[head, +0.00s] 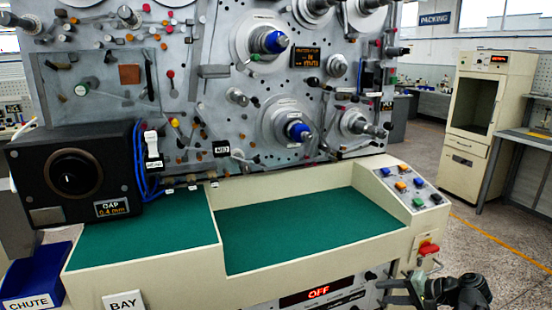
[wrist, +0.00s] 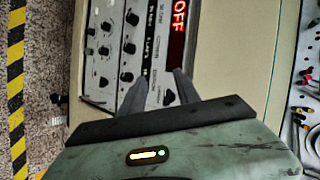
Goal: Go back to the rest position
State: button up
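My gripper (head: 394,284) is low at the bottom right in the head view, in front of the winding machine's control panel (head: 330,296). In the wrist view my gripper (wrist: 154,82) has its two fingers apart with nothing between them. It points toward the panel's knobs and the red OFF display (wrist: 178,20). The OFF display also shows in the head view (head: 318,292). I cannot tell the exact gap between the fingertips and the panel.
The machine carries a green worktop (head: 290,225), a red button (head: 428,248) and several spindles. A black gap gauge (head: 72,174) and a blue chute bin (head: 42,278) are at left. A beige cabinet (head: 484,110) stands at right behind open floor. Yellow-black floor tape (wrist: 15,90) shows in the wrist view.

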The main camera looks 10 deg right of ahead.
jog(key=a+r+n+g+h+p, duration=0.3)
jog(key=a+p, duration=0.4)
jog(key=a, duration=0.5)
jog(key=s+a+r+n+g+h+p, duration=0.1)
jog(key=a+r+n+g+h+p, duration=0.3)
jog(key=a+p, duration=0.4)
jog(key=a+n+g, duration=0.1)
jog(key=a+n, duration=0.1)
jog(key=a, duration=0.2)
jog(key=shift+s+a+r, duration=0.2)
jog(key=shift+a, duration=0.05)
